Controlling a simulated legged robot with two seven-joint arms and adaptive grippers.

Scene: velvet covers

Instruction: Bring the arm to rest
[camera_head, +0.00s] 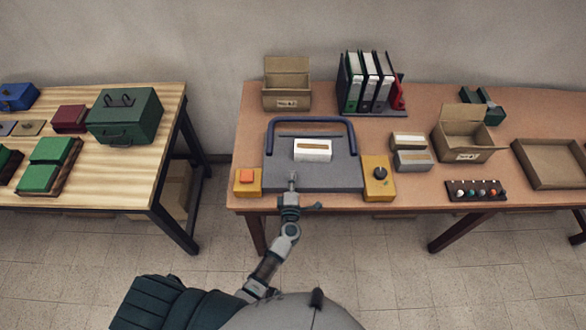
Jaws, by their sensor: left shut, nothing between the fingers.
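My left arm (268,268) reaches up from the bottom of the head view. My left gripper (292,181) is shut and empty, over the front edge of a grey plate (338,177) with a blue bar handle. A white box (313,150) with a tan strip on its top lies on the plate, beyond the fingertips and apart from them. My right gripper does not show.
An orange button box (247,181) stands left of the plate and a yellow dial box (378,178) stands right. Open cardboard boxes (464,136), binders (370,82) and a tray (552,164) share the brown table (420,187). A wooden table (90,190) stands left, across a gap.

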